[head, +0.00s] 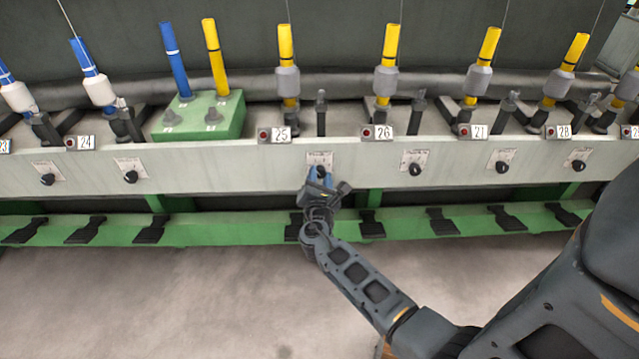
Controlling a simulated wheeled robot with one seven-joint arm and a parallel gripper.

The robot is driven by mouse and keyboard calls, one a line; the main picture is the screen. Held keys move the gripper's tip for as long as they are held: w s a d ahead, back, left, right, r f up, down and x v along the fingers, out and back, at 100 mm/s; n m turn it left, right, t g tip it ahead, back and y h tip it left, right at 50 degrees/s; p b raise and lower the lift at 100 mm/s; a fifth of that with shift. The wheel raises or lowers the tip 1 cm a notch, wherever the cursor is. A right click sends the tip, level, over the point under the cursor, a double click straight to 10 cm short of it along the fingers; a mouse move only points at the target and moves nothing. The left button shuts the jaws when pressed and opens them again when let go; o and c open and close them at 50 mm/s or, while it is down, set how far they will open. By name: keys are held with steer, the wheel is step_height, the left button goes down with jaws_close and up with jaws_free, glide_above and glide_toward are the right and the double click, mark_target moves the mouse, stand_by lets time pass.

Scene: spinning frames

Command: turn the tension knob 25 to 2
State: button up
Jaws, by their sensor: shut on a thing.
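The plate marked 25 (281,134) is on the pale rail, left of centre. Below and to its right is a small white dial plate (319,158) with the dark tension knob 25 (321,168). My gripper (320,175) is at this knob, with its bluish fingertips shut on it. The fingers and wrist cover most of the knob, so its pointer cannot be read. The scale figures are too small to read.
Similar knobs sit along the rail, such as those below 24 (131,177) and 26 (415,169). Yellow bobbins (285,45) stand above. A green block (200,118) holds a blue and a yellow tube. Black pedals (371,224) line the green lower bar; the floor is clear.

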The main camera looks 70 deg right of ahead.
steer(key=m+b, duration=0.2)
steer(key=m, duration=0.1)
steer(key=m+b, duration=0.2)
steer(key=m, duration=0.1)
steer(key=shift+f+t+b, duration=0.2)
steer(key=shift+t+b, duration=0.1)
steer(key=m+b, duration=0.3)
steer(key=m, duration=0.1)
steer(key=shift+s+r+m+t+y+b, duration=0.1)
steer(key=shift+s+m+t+y+b, duration=0.05)
steer(key=shift+m+t+y+b, duration=0.2)
steer(key=shift+r, duration=0.1)
steer(key=o, duration=1)
steer(key=shift+o, duration=0.2)
steer(key=v, duration=0.7)
steer(key=shift+a, duration=0.3)
steer(key=shift+s, duration=0.15)
